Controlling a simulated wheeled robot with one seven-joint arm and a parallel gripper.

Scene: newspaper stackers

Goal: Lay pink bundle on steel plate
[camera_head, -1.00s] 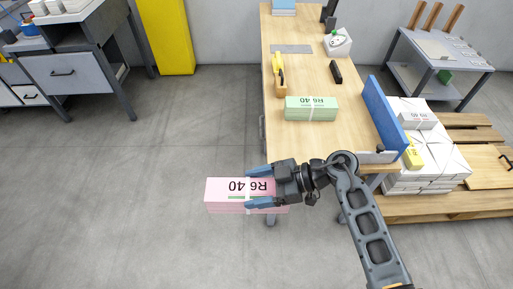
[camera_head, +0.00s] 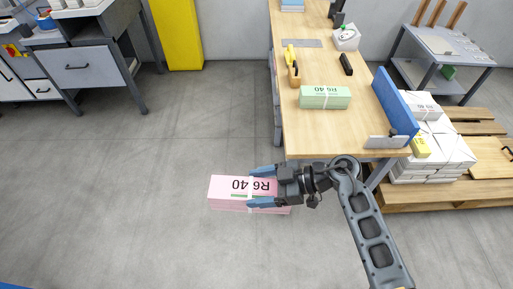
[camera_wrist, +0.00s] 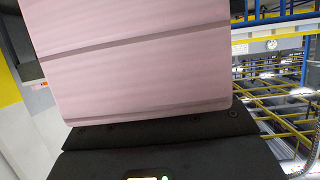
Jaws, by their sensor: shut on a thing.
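My gripper (camera_head: 258,187) is shut on the pink bundle (camera_head: 226,190), marked "R6 40", with one blue finger on each long side. It holds the bundle out to the left of the table's near end, with floor behind it in the picture. In the wrist view the pink bundle (camera_wrist: 135,65) fills the upper middle, close against the dark gripper body (camera_wrist: 160,150). A flat grey plate (camera_head: 302,43), which looks like the steel plate, lies bare on the far part of the wooden table, well beyond my gripper.
On the table (camera_head: 340,130) are a green bundle (camera_head: 325,97), a yellow-handled tool in a wooden holder (camera_head: 293,66), a black object (camera_head: 346,64), a white box (camera_head: 346,37) and a blue upright panel (camera_head: 396,105). White stacks (camera_head: 436,160) stand on a pallet at right. Floor at left is clear.

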